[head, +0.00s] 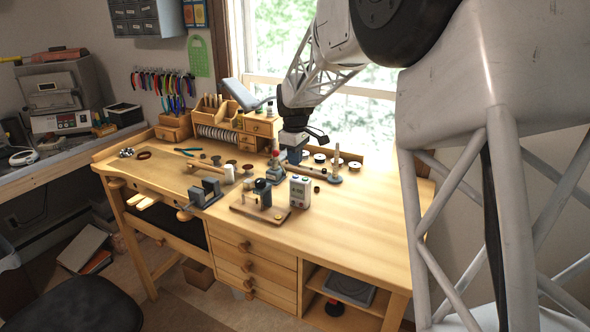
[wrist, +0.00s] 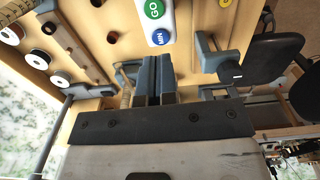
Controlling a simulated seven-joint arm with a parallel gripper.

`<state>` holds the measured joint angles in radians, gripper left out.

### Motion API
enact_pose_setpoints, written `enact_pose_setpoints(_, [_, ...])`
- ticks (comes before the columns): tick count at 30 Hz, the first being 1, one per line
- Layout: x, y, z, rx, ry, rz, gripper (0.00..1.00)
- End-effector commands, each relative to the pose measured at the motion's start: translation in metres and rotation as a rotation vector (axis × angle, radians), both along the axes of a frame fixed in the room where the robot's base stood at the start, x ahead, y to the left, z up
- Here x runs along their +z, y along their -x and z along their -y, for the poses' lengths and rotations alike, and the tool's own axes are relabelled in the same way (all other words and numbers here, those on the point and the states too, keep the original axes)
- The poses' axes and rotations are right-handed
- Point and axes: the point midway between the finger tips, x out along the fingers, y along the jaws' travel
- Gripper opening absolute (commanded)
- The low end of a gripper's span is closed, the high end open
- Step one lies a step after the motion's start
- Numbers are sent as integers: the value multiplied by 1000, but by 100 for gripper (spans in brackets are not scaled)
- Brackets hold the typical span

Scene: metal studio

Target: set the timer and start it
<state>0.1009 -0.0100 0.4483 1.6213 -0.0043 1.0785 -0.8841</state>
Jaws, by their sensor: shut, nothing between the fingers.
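The timer (head: 300,192) is a small white box standing on the workbench, near the right end of a small wooden board. In the wrist view the timer (wrist: 166,24) lies just beyond my fingertips. It shows a green button (wrist: 154,9) marked GO and a blue button (wrist: 159,38) marked MIN. The MIN button is the nearer one to my fingers. The top of the timer is cut off by the frame edge there, and no display shows. My gripper (head: 294,160) is shut and empty, above the bench and a little behind the timer. Its fingers (wrist: 155,58) show no visible contact with the timer.
A dark device (head: 263,192) stands on the board left of the timer. A grey vise (head: 207,193) is further left. Spools (head: 354,165) and an upright post (head: 336,163) stand behind, right of my gripper. The right part of the workbench (head: 365,222) is clear.

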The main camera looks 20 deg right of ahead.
Motion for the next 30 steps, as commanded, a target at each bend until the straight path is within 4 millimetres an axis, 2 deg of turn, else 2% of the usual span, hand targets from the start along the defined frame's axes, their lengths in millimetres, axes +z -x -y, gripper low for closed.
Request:
enact_pose_setpoints(6, [43, -1, 0, 0, 1, 6, 0])
enact_pose_setpoints(15, [84, -2, 0, 0, 1, 8, 0])
enact_pose_setpoints(21, [94, -1, 0, 0, 1, 6, 0])
enact_pose_setpoints(30, [95, -1, 0, 0, 1, 6, 0])
